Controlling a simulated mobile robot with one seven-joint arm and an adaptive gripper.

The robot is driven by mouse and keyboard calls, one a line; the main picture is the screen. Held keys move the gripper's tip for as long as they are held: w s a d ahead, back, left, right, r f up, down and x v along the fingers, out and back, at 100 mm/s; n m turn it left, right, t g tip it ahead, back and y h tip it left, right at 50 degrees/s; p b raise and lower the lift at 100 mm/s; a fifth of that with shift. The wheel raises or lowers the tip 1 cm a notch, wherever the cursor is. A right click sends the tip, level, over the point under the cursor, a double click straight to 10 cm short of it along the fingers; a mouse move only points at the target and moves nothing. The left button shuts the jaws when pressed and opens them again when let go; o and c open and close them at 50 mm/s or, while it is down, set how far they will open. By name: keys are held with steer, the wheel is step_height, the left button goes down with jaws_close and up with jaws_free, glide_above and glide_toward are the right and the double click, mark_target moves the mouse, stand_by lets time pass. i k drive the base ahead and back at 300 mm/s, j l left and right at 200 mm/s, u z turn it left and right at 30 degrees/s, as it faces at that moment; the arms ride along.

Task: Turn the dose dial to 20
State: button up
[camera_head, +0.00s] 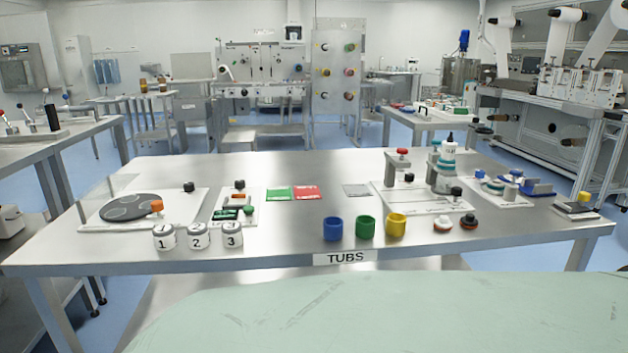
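My gripper is not in view. No dial can be made out for certain as the dose dial, and no scale or number 20 is readable. Small dark knobs stand on the left white plate (171,212), on a unit with a small green display (226,214), and on the right white plate (395,199). The right plate also carries a red-topped post (403,155) and a white bottle (448,150) on a grey-green stand. Which way any knob points is too small to tell.
The steel table (290,235) bears white tubs numbered 1, 2 and 3 (198,236), a blue cup (333,229), a green cup (366,227) and a yellow cup (396,225). Green and red pads (305,192) lie behind. The front-middle tabletop has bare room.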

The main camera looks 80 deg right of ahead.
mark_target(410, 178)
steer(key=k+z, duration=0.1)
steer(key=z, duration=3.05)
steer(key=i+l, duration=0.3)
steer(key=i+j+u, duration=0.05)
